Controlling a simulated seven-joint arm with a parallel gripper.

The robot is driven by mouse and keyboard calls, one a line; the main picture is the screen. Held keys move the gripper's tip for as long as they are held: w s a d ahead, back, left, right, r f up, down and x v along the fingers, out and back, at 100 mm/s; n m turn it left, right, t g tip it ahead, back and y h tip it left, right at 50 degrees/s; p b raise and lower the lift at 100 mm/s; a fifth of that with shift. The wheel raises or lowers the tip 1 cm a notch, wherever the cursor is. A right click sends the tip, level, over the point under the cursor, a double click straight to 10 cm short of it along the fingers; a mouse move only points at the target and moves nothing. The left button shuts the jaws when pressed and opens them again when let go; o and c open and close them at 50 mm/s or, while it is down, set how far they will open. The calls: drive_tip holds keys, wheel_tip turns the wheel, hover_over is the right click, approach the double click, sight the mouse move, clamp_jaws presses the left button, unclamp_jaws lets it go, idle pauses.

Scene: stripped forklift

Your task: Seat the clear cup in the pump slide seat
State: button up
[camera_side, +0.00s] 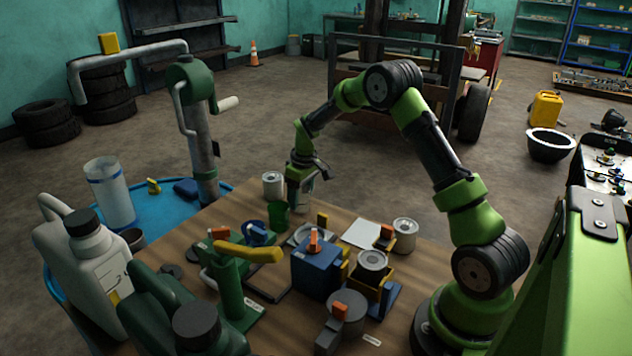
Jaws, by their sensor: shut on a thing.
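My gripper (301,180) points down over the back part of the wooden table. It is shut on what looks like the clear cup (304,198), a small pale see-through shape just below the fingers. The cup is small and partly hidden by the gripper, so its exact tilt is hard to tell. A green hand pump (232,290) with a yellow handle stands at the front left of the gripper. I cannot tell for sure which part is the pump slide seat.
A green cup (278,216) stands just left of the gripper. Blue box (317,270), metal can in a yellow holder (372,262), white can (272,183) and another can (404,234) crowd the table. A white sheet (362,234) lies flat. Large jugs (95,262) stand at left.

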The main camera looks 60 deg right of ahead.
wheel_tip(320, 180, up, 11)
drive_tip(key=a, duration=0.2)
drive_tip(key=s+a+f, duration=0.3)
drive_tip(key=s+a, duration=0.5)
drive_tip(key=s, duration=0.2)
drive_tip(key=shift+w+f, duration=0.1)
drive_tip(key=shift+f, duration=2.65)
drive_tip(key=shift+f, duration=0.65)
drive_tip(key=o, duration=1.3)
drive_tip(key=shift+c, duration=0.2)
drive_tip(key=shift+d, duration=0.1)
